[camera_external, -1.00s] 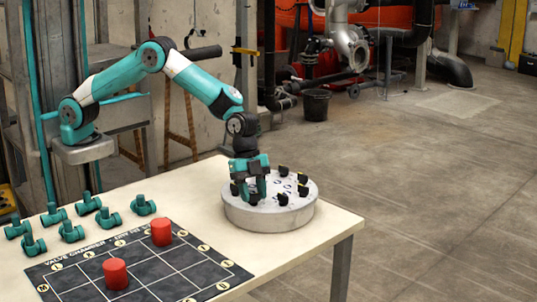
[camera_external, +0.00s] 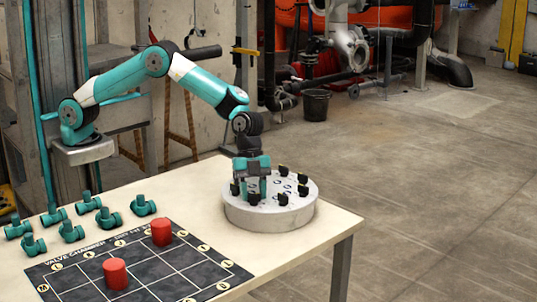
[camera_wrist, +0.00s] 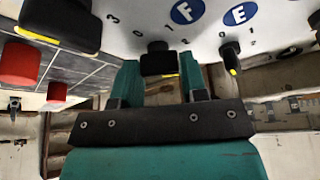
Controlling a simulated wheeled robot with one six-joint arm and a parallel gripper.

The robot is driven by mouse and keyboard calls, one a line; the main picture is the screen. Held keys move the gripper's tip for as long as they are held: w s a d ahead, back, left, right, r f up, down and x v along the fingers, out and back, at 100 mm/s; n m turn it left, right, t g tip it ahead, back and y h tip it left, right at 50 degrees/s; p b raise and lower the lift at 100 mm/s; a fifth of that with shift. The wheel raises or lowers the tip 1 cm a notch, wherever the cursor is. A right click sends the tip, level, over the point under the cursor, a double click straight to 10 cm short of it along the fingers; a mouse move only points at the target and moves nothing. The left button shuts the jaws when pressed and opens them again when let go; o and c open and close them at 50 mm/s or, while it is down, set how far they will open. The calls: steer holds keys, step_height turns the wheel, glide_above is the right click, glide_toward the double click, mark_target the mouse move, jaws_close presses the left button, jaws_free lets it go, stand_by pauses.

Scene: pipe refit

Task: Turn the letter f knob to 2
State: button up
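The round grey base (camera_external: 268,215) stands on the table and carries several black knobs around its top. In the wrist view, the blue letter F disc (camera_wrist: 187,11) is on its top face. The black knob nearest that letter (camera_wrist: 158,57) has a yellow mark on the side facing the camera. My gripper (camera_wrist: 160,67) points down at the rim of the base, also seen in the external view (camera_external: 254,195). Its two teal fingers stand on either side of this knob, very close to it. I cannot tell whether they touch it.
The letter E disc (camera_wrist: 238,15) and its black knob (camera_wrist: 230,57) are just to the right in the wrist view. Red cylinders (camera_external: 162,232) stand on the dark grid mat (camera_external: 140,262). Several teal pipe fittings (camera_external: 72,232) lie at the table's left.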

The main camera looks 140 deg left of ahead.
steer(key=o, duration=0.4)
steer(key=shift+r, duration=0.1)
steer(key=v, duration=1.7)
steer(key=shift+b, duration=0.35)
steer(key=shift+s+a, duration=0.1)
steer(key=shift+s, duration=0.05)
steer(key=s+d+r+n+g+y+p, duration=0.1)
steer(key=s+d+r+n, duration=0.1)
steer(key=s+d+n, duration=0.3)
steer(key=s+d+r+n+y, duration=0.2)
steer(key=s+d+r, duration=0.1)
steer(key=s+d, duration=0.35)
steer(key=s+f+n+g+y, duration=0.1)
steer(key=s+n, duration=0.2)
steer(key=s, duration=0.7)
steer(key=s+d+f+n+g+y+p, duration=0.1)
steer(key=s+n+y, duration=0.1)
steer(key=s, duration=0.9)
steer(key=shift+d+n+g, duration=0.35)
steer(key=shift+n+g, duration=0.05)
steer(key=shift+n, duration=0.2)
